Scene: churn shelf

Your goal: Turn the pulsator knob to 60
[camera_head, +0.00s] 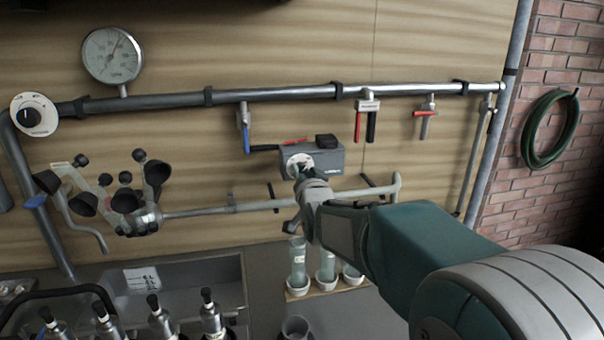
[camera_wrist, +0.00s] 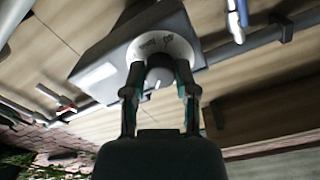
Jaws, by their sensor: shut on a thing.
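The pulsator is a grey box (camera_head: 325,158) below the long pipe, with a round white dial on its front (camera_head: 296,160). In the wrist view the grey box (camera_wrist: 110,60) shows tilted, with the printed white dial (camera_wrist: 170,45) facing my gripper. In the head view my gripper (camera_head: 303,172) covers much of the dial, and the knob's setting cannot be read there.
A pressure gauge (camera_head: 112,55) and another white dial (camera_head: 34,114) are at the left. Valves with red, black and blue handles hang from the pipe (camera_head: 280,94). A milking cluster (camera_head: 125,195) is at left. Glass tubes (camera_head: 298,262) stand below my gripper. A green hose (camera_head: 551,128) hangs right.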

